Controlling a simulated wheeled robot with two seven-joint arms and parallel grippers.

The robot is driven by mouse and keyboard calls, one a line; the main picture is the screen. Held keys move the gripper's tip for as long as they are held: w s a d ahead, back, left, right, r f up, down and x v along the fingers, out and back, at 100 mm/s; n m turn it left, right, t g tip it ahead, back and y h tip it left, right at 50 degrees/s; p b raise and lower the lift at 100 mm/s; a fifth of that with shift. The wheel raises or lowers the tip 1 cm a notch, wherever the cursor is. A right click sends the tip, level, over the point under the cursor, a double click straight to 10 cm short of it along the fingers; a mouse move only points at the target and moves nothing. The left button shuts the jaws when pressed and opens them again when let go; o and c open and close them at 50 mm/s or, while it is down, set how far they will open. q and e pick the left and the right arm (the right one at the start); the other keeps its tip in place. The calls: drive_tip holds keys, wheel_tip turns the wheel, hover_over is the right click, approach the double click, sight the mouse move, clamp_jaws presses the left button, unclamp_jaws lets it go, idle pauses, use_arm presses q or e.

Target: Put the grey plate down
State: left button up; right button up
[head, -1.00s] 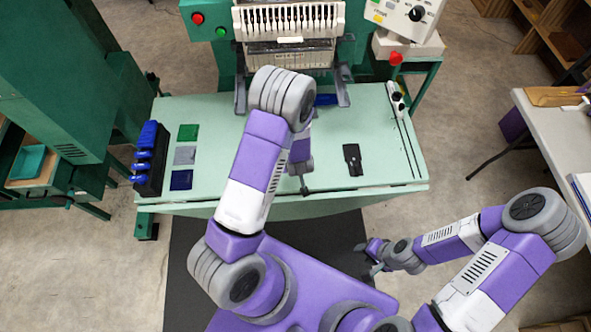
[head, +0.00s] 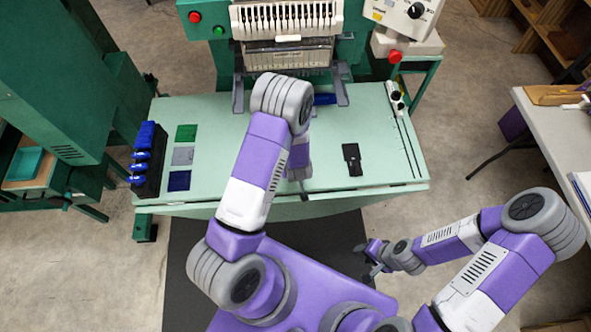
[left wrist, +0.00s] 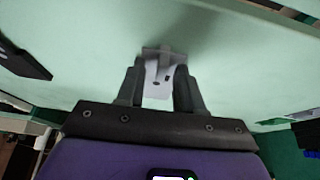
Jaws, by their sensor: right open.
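My right gripper (head: 372,259) is open and empty, low in front of the table.
Green (head: 186,132), grey (head: 182,156) and dark blue (head: 179,180) squares lie at the table's left, beside a black rack with blue items (head: 147,160). A black part (head: 352,159) lies right of centre. A machine head (head: 288,40) stands behind. Table between squares and arm is clear.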

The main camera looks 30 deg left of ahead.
use_arm(q)
drive_tip(key=shift+r, duration=0.15)
drive_tip(key=p+v, duration=0.3)
drive_tip(key=v, duration=0.8)
drive_tip(key=s+d+f+m+g+h, duration=0.3)
drive_tip(key=s+d+f+h, duration=0.3)
drive_tip(key=s+d, duration=0.4)
drive_tip(key=shift+s+d+f+m+g+h, duration=0.35)
drive_tip(key=shift+s+f, duration=0.45)
drive_tip(key=shift+s, duration=0.4)
wheel_tip(320, 180, down, 6)
drive_tip(key=b, duration=0.6)
